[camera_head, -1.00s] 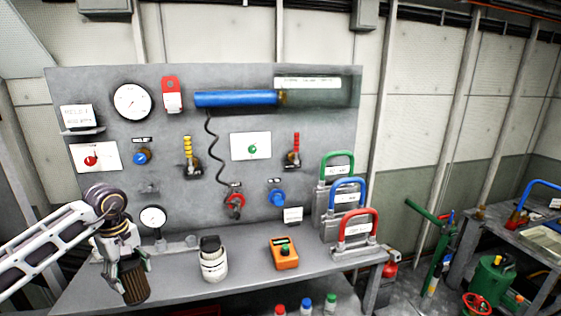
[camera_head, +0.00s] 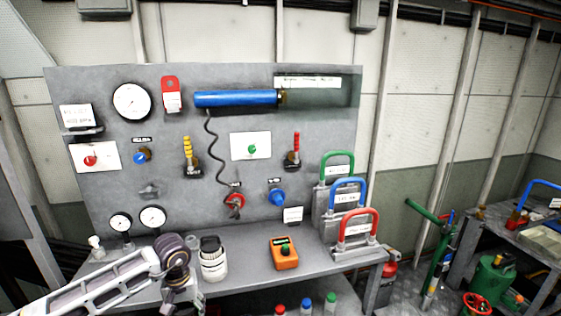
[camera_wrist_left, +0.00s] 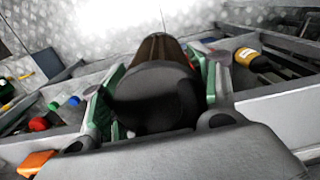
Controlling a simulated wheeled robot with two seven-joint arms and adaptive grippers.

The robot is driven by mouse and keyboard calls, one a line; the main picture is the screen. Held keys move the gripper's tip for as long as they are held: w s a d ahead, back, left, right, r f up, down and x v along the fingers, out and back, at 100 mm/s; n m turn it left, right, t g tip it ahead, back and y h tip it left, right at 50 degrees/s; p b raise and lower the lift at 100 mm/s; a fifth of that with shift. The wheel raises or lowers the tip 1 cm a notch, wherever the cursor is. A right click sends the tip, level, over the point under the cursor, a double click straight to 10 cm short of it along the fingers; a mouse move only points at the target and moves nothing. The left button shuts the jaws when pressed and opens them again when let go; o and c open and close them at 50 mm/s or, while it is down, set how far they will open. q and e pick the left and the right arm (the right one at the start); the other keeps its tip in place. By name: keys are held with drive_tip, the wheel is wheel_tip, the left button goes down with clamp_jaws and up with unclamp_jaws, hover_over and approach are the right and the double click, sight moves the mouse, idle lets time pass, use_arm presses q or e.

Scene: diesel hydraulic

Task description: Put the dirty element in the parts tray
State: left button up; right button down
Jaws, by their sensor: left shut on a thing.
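The dirty element, a brown pleated cylinder with a dark end cap (camera_wrist_left: 158,48), is held between the green-edged fingers of my left gripper (camera_wrist_left: 155,82) in the left wrist view. In the head view my left gripper (camera_head: 183,300) is low at the bench's front edge, partly cut off by the frame, and the element does not show there. My right gripper is in neither view. I cannot make out with certainty which thing is the parts tray; a shallow pale tray (camera_head: 545,240) lies on the right-hand bench.
The grey bench (camera_head: 240,277) carries a white canister (camera_head: 213,260), an orange box (camera_head: 285,253) and padlock-like coloured handles (camera_head: 357,226). Bottles with red, blue and green caps (camera_head: 305,306) stand below its front edge. A green pump (camera_head: 440,245) stands to the right.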

use_arm(q)
drive_tip(key=d+f+m, duration=0.1)
drive_tip(key=s+d+f+m, duration=0.1)
drive_tip(key=d, duration=0.1)
drive_tip(key=d+f+m, duration=0.1)
drive_tip(key=shift+s+d+f, duration=0.2)
drive_tip(key=shift+s+d, duration=0.1)
drive_tip(key=shift+s, duration=0.1)
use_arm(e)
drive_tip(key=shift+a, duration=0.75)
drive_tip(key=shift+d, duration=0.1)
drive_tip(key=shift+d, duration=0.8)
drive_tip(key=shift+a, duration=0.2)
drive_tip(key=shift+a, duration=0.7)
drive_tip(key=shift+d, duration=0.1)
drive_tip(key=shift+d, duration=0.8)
